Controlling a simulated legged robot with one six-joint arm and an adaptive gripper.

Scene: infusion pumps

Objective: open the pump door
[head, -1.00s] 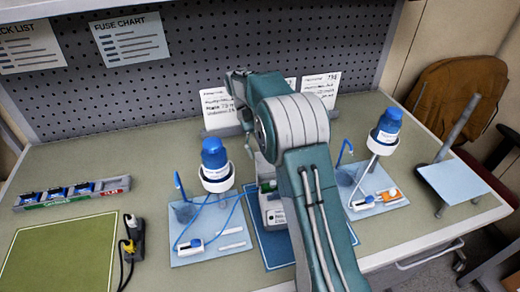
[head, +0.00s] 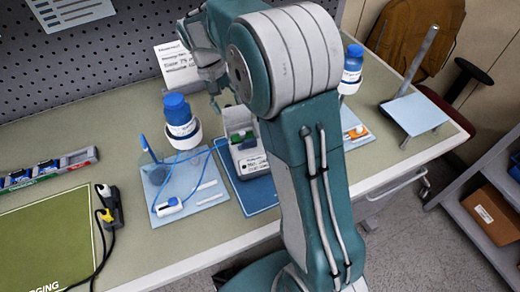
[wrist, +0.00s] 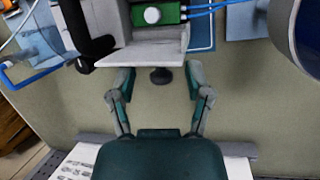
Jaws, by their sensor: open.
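The pump (head: 252,160) stands on a blue mat, a grey box with a label on its front. Its green inner bay (head: 241,137) shows, and in the wrist view the bay (wrist: 155,14) carries a white round knob and blue tubes. A pale panel, apparently the pump door (head: 238,118), stands raised at the far side of the bay. In the wrist view the door (wrist: 140,52) has a dark knob (wrist: 160,76) on its gripper side. My gripper (wrist: 158,77) is open, its fingertips on either side of the knob, with gaps; whether they touch the door is unclear.
A blue-capped bottle (head: 180,117) in a white holder stands left of the pump, another (head: 351,66) to the right. Blue tubing runs on the left pad (head: 202,190). Printed cards stand behind. A green mat (head: 45,240) lies far left.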

